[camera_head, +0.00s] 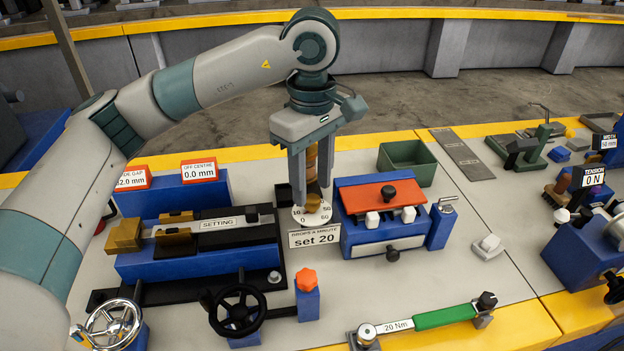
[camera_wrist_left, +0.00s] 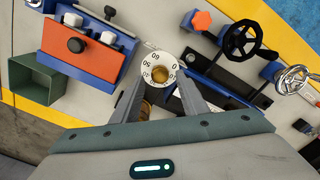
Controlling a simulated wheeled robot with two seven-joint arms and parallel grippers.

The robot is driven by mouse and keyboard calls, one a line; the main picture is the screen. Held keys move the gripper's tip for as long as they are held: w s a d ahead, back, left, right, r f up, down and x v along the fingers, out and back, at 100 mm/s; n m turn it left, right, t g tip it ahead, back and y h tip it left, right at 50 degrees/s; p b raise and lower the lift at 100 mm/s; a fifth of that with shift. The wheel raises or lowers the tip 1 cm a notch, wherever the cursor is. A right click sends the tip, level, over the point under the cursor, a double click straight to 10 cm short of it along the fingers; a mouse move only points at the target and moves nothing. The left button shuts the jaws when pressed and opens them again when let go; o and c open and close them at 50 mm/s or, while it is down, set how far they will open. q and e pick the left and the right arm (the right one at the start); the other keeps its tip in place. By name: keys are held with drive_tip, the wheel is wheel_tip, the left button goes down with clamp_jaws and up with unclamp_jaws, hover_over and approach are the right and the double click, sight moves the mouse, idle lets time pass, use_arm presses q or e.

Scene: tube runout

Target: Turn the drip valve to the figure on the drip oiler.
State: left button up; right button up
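The drip oiler has a white dial (camera_head: 299,219) with figures around its rim, and a brass valve knob (camera_head: 312,203) at its middle. A sign (camera_head: 314,237) in front reads "DROPS A MINUTE set 20". The dial (camera_wrist_left: 149,60) and knob (camera_wrist_left: 160,74) also show in the left wrist view. My left gripper (camera_head: 312,193) points down over the dial. Its two fingers are apart, and the knob shows just beyond and between the tips (camera_wrist_left: 161,82). A brownish upright part (camera_head: 311,163) shows between the fingers. Whether the fingers touch the knob is unclear. My right gripper is not in view.
Right of the dial is a blue block with an orange top (camera_head: 365,196); a green bin (camera_head: 398,152) stands behind it. Left is a blue fixture with a "SETTING" scale (camera_head: 229,222). In front are a black handwheel (camera_head: 238,310), an orange knob (camera_head: 306,279) and a green-handled torque wrench (camera_head: 444,317).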

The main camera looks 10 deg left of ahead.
use_arm(q)
drive_tip(key=shift+f+b, duration=0.85)
drive_tip(key=shift+f, duration=0.15)
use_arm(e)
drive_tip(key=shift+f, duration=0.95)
use_arm(q)
drive_tip(key=shift+c, duration=0.6)
drive_tip(key=c, duration=0.7)
